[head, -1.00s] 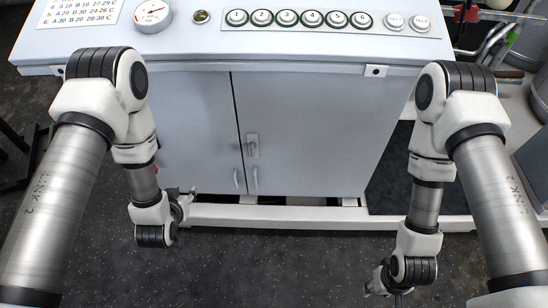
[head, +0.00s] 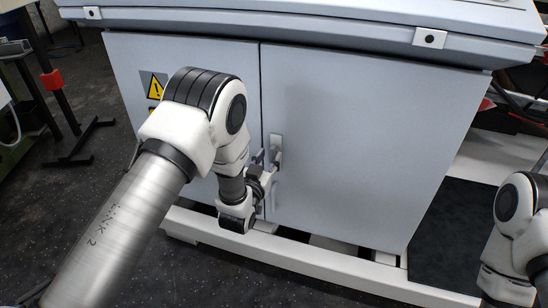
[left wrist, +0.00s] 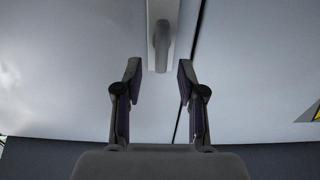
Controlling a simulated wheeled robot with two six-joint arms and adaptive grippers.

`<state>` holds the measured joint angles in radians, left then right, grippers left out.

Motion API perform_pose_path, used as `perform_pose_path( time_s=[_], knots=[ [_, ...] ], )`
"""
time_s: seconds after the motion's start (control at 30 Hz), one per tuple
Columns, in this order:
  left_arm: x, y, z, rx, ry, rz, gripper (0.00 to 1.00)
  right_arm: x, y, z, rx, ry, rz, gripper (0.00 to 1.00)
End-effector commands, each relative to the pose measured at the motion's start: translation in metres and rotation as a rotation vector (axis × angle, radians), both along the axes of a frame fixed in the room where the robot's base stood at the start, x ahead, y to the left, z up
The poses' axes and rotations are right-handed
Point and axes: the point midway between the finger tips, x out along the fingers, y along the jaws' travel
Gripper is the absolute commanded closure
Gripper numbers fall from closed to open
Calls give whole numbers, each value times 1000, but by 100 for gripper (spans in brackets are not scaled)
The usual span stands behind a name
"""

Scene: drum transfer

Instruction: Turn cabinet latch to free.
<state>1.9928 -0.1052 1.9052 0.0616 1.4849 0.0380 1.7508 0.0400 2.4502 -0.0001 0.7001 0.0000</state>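The cabinet latch (head: 277,142) is a small grey handle on a light plate, on the right door beside the seam between the two doors. In the left wrist view the latch handle (left wrist: 162,45) lies in line with its plate, just beyond the fingertips. My left gripper (head: 264,158) is in front of the cabinet, close to the latch. In the left wrist view its fingers (left wrist: 159,77) are open, with the handle lined up with the gap between them. I see no contact. My right gripper is out of view; only part of my right arm shows at the right edge.
The cabinet has a left door (head: 128,70) with a yellow warning sign (head: 154,84) and a plain right door (head: 365,130). A white base rail (head: 330,263) runs along the floor below. A stand with a red block (head: 52,79) is at the left.

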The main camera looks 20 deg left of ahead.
Motion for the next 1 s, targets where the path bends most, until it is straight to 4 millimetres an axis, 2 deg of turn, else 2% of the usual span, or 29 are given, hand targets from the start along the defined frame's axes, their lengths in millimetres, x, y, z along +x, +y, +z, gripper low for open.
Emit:
perform_pose_path(
  time_s=[0.1,0.2,0.47,0.5,0.6,1.0],
  knots=[
    [22,0,-3,0,-2,1,60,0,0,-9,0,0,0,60],
    [34,-1,-2,0,0,1,60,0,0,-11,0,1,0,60],
    [38,-1,-1,0,2,1,60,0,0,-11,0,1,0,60],
    [38,-1,-1,0,2,0,68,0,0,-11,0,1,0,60],
    [38,-1,-1,0,2,0,100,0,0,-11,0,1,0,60],
    [38,-2,-1,24,1,0,100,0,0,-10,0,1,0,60]
  ],
)
